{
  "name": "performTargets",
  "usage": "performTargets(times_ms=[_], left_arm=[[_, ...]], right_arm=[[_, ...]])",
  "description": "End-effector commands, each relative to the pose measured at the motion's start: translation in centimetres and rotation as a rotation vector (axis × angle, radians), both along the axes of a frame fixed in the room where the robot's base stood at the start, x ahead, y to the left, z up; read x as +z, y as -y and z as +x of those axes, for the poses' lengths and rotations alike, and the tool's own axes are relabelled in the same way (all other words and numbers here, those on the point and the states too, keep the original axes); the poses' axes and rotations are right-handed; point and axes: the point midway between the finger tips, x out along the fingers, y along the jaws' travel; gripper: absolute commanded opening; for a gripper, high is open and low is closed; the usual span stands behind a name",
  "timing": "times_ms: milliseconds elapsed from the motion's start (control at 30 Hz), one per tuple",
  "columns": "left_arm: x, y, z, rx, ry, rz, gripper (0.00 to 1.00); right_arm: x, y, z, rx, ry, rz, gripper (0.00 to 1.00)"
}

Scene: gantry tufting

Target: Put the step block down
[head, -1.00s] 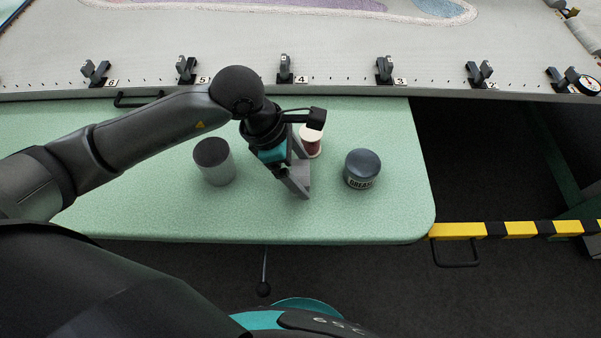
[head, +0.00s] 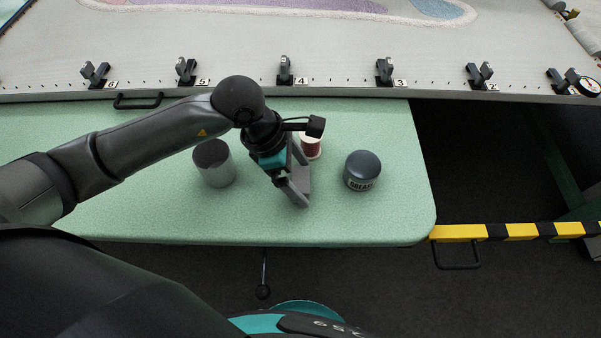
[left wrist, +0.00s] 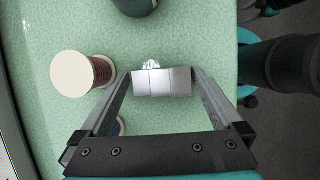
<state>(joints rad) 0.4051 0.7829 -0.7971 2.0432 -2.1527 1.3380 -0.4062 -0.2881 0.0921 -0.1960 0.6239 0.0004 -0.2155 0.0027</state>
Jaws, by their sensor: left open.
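The step block (left wrist: 162,82) is a small grey metallic block with a stepped face. In the left wrist view it sits between the two fingertips of my left gripper (left wrist: 163,74), over the green table. My left gripper is open around it, and I cannot tell whether a finger still touches it. In the head view my left gripper (head: 299,190) points down at the table between the grey cylinder and the grease jar. The block is hard to tell from the grey fingers there. My right gripper is not in view.
A grey cylinder (head: 214,163) stands left of the gripper. A dark grease jar (head: 362,171) stands right. A thread spool (head: 311,147) is close behind the fingers. A small blue-edged thing (left wrist: 119,127) is partly hidden by a finger. The table's front (head: 350,225) is clear.

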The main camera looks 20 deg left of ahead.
Motion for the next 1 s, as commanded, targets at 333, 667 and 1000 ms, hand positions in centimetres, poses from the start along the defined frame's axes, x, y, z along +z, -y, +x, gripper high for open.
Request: performTargets(times_ms=[333,667,1000], left_arm=[[7.0,-2.9,-0.6,0.001,0.007,0.004,1.00],[10.7,-4.3,-1.2,0.001,0.003,0.001,1.00],[10.9,-4.3,-1.2,0.001,0.002,0.000,1.00]], right_arm=[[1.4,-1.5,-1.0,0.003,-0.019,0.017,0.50],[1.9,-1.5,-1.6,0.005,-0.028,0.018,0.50],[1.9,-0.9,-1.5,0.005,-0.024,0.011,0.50]])
